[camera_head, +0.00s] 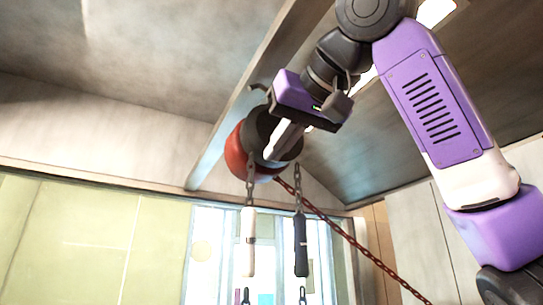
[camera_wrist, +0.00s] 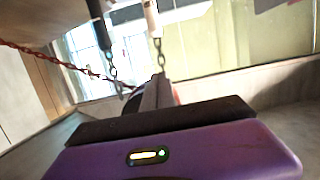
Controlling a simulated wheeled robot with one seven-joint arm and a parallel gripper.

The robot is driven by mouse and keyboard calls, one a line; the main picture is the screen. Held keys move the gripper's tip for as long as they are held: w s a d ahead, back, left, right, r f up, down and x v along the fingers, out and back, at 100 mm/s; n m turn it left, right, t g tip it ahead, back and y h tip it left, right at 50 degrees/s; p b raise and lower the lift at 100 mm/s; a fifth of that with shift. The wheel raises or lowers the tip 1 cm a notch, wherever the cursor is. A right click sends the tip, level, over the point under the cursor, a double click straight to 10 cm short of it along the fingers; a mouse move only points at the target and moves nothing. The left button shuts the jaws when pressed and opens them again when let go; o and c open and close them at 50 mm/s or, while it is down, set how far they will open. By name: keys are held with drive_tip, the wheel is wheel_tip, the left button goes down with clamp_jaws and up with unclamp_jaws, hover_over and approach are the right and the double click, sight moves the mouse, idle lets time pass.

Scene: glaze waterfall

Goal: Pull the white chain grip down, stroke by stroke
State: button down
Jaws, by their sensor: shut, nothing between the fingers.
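The white chain grip (camera_head: 248,250) hangs upright from a chain under a red and black round hoist (camera_head: 237,152) below the ceiling beam. A dark grip (camera_head: 300,232) hangs on its own chain to its right. My gripper (camera_head: 270,156) is shut and empty, up in front of the hoist and above the white grip, apart from it. Whether the fingers touch the hoist or chain, I cannot tell. In the wrist view my shut fingers (camera_wrist: 158,91) point towards the hoist, and the white grip (camera_wrist: 152,18) and dark grip (camera_wrist: 99,25) show at the top.
A red chain (camera_head: 350,238) runs slanting from the hoist down to the lower right. A beam (camera_head: 245,95) crosses the ceiling above. Behind are a bright window (camera_head: 215,262) and a greenish panelled wall (camera_head: 90,240). The space around the hanging white grip looks free.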

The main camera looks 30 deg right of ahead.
drive_tip(key=w+f+p, duration=0.3)
drive_tip(key=w+f, duration=0.3)
drive_tip(key=w, duration=0.2)
idle(0.4)
